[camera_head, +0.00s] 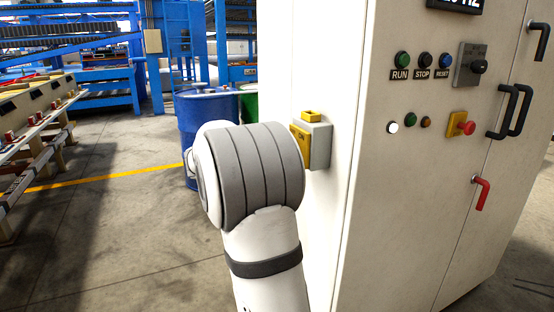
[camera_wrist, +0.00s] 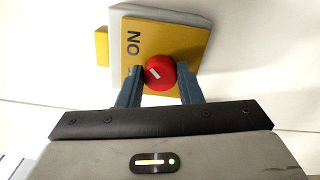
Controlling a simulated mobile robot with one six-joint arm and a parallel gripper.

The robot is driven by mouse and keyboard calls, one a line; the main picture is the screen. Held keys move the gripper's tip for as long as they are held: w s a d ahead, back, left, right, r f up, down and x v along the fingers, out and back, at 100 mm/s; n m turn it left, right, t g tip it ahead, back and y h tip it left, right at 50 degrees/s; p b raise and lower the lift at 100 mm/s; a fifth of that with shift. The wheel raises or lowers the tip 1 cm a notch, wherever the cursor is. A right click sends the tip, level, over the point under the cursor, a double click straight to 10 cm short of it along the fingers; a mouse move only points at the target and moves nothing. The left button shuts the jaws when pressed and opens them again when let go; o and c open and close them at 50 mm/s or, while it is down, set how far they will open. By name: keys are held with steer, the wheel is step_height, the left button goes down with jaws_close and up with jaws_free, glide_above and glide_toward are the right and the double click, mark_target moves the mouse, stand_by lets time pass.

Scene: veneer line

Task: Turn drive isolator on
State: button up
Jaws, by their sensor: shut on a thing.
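The drive isolator (camera_head: 320,146) is a grey box with a yellow front plate on the left side of the cream cabinet. In the wrist view its yellow plate (camera_wrist: 185,40) bears the word ON, turned sideways, left of a round red knob (camera_wrist: 158,73). A short white mark on the knob lies at a slant. My gripper (camera_wrist: 161,80) has one dark finger on each side of the knob and is shut on it. In the head view, my arm hides the gripper and the knob.
The cabinet front (camera_head: 420,200) carries RUN, STOP and RESET buttons, a black rotary switch (camera_head: 479,66), a red knob on yellow (camera_head: 466,128) and handles. A blue drum (camera_head: 205,118) and a green drum stand behind my arm. Open floor lies to the left.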

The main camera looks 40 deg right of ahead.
steer(key=shift+d+r+m, duration=0.15)
steer(key=shift+r+m, duration=0.15)
steer(key=shift+m, duration=0.1)
steer(key=o, duration=0.8)
steer(key=shift+w+d+f, duration=0.1)
steer(key=shift+d+f, duration=0.05)
steer(key=shift+o, duration=0.9)
steer(key=shift+f, duration=0.1)
steer(key=v, duration=0.8)
